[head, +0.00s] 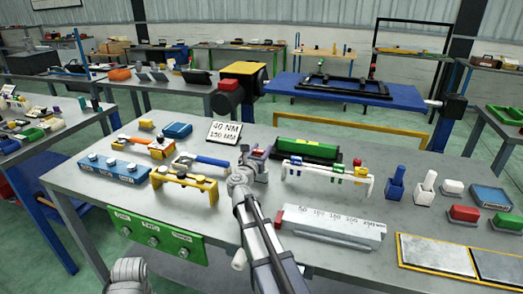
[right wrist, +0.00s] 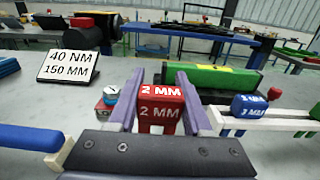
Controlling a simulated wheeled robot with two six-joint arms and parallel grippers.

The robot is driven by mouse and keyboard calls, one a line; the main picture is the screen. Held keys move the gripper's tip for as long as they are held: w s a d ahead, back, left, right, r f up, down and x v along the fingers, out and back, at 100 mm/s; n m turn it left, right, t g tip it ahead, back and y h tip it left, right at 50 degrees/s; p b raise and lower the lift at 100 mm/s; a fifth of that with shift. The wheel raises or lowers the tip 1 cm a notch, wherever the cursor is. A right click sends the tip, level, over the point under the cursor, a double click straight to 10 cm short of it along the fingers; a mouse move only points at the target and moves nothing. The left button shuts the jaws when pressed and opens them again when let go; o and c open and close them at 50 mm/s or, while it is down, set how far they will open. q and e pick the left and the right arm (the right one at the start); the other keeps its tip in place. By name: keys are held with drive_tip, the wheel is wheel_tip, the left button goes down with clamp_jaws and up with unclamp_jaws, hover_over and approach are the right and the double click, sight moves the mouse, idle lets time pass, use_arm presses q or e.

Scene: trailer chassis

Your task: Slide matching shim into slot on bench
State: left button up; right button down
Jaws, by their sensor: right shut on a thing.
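My right gripper (head: 256,162) is above the middle of the bench, right of the "40 NM 150 MM" card (head: 224,133). In the right wrist view its purple fingers (right wrist: 160,100) are shut on a red shim marked "2 MM" (right wrist: 160,118). In the head view the gripper largely hides this shim. A white rack (head: 327,173) just to the right carries several coloured pieces; one is a blue shim marked "3 MM" (right wrist: 250,106). I cannot make out the slot. My left gripper is not seen.
A white stepped block with printed markings (head: 330,225) lies in front of the rack. A yellow stand (head: 184,184) and a blue-handled tool (head: 203,161) lie to the left.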

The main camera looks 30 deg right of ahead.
drive_tip(key=shift+f+b, duration=1.65)
drive_tip(key=shift+f, duration=0.05)
